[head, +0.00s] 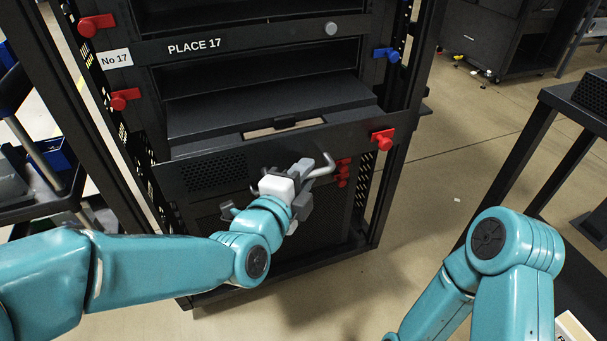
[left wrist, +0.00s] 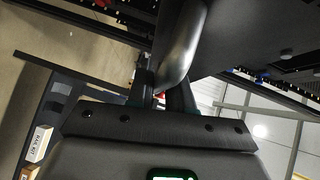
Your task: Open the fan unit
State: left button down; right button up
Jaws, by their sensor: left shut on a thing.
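The fan unit is a black front panel (head: 215,172) with a perforated grille, low in the rack (head: 195,50) under the "PLACE 17" label. A flat black top surface (head: 210,117) shows behind the panel, and the panel appears to stand forward of the rack's front. My left gripper (head: 302,187) is at the panel's right half, shut on a grey bent handle (head: 323,167). In the left wrist view the smooth grey handle (left wrist: 183,45) runs down between the fingers. The gripper partly hides the handle's ends. My right arm shows at lower right, but its gripper is out of view.
Red latches (head: 383,139) and a blue latch (head: 387,54) stick out from the rack posts. A cart (head: 30,207) stands at left. A black table (head: 555,95) stands at right. Open floor (head: 455,150) lies between rack and table.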

pick_arm(q)
jog(key=c, duration=1.1)
grip_release()
jog(key=b+v, duration=0.5)
jog(key=v, duration=1.1)
jog(key=shift+s, duration=0.2)
jog(key=shift+a+f, duration=0.1)
